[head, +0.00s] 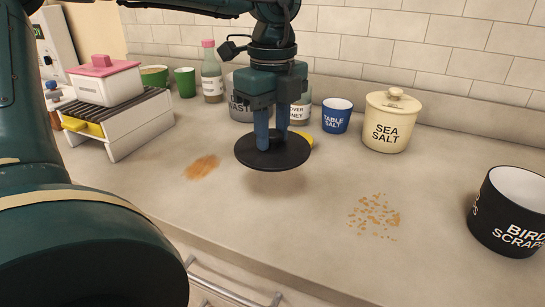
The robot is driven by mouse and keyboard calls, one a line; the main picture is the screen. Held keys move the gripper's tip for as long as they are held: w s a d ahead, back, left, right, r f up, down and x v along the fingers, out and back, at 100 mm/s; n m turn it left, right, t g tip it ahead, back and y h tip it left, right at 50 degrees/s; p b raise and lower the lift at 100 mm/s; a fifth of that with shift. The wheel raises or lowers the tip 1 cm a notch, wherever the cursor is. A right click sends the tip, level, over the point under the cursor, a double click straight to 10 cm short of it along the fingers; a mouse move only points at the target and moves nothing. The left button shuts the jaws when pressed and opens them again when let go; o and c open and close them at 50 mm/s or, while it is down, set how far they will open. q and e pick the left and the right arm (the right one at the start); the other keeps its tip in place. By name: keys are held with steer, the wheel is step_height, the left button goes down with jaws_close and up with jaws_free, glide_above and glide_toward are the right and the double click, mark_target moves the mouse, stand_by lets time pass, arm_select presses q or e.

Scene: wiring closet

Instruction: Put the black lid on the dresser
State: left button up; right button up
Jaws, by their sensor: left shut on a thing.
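The black lid (290,154) is a flat dark disc in the middle of the head view. My left gripper (271,135) points down from above, its two blue fingers shut on the lid's middle. The lid is roughly level, and a soft shadow beneath it suggests it hangs a little above the pale counter top (300,225). A drawer handle (225,292) shows on the counter's front below. No separate dresser can be told apart from this counter. My right gripper is not in view.
A black bird scraps pot (490,228) stands at right. Behind the lid are a sea salt jar (388,135), a blue table salt cup (336,118) and a bottle (212,80). A rack (130,138) bearing a pink-lidded box (106,84) stands left. Crumbs (374,215) and orange powder (202,168) lie nearby.

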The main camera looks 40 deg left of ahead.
arm_select(q)
step_height(320, 180, down, 9)
steer(key=shift+f+b, duration=0.2)
steer(key=shift+b, duration=0.1)
steer(key=shift+f, duration=0.15)
steer(key=o, duration=1)
step_height(320, 180, up, 12)
steer(key=shift+r+p, duration=0.2)
steer(key=shift+p, duration=0.4)
